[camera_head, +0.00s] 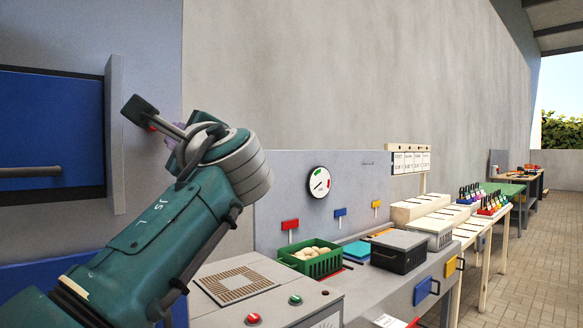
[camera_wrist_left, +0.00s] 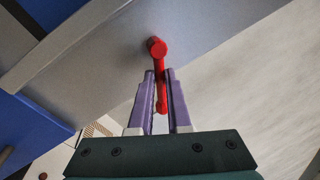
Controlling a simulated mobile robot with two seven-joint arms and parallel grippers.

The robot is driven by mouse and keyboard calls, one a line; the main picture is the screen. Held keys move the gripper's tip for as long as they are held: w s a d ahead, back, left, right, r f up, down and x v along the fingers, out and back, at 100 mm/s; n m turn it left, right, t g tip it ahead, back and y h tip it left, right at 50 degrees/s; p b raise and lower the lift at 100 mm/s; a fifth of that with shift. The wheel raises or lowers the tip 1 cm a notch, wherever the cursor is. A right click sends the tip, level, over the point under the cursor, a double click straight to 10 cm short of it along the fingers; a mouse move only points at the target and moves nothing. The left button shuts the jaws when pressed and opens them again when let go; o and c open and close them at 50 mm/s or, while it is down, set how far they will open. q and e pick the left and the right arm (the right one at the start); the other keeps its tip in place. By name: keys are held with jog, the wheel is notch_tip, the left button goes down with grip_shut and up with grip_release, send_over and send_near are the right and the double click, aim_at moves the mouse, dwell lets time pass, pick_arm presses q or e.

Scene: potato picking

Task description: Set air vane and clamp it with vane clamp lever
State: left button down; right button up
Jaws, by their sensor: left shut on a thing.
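The red vane clamp lever (camera_wrist_left: 157,47) shows in the left wrist view, with a round knob at its top against a grey panel and a thin arm running down between my fingers. My left gripper (camera_wrist_left: 162,78) has purple fingers on either side of that arm and is shut on it. In the head view my left gripper (camera_head: 172,135) is mostly hidden behind my wrist. A small red bit of the lever (camera_head: 152,128) shows beside it. I cannot pick out the air vane with certainty. My right gripper is in neither view.
A blue panel with a grey bar handle (camera_head: 28,171) and an upright grey edge (camera_head: 116,135) stand at the left. A green crate of potatoes (camera_head: 312,262), a dark grey box (camera_head: 398,253) and a round gauge (camera_head: 319,182) are at the workbench. The paved floor at right is clear.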

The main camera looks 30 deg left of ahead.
pick_arm(q)
jog(key=shift+w+r+n+g+y+b, duration=0.1)
jog(key=shift+n+g+y+b, duration=0.1)
jog(key=shift+n+b, duration=0.65)
jog(key=shift+w+r+n+g+y+b, duration=0.1)
jog(key=shift+n+g+b, duration=0.1)
jog(key=shift+n+b, duration=0.6)
jog(key=c, duration=0.9)
grip_release()
jog(key=shift+r, duration=0.15)
jog(key=shift+o, duration=0.2)
jog(key=b+v, duration=0.2)
jog(key=v, duration=0.8)
jog(key=shift+b, duration=0.3)
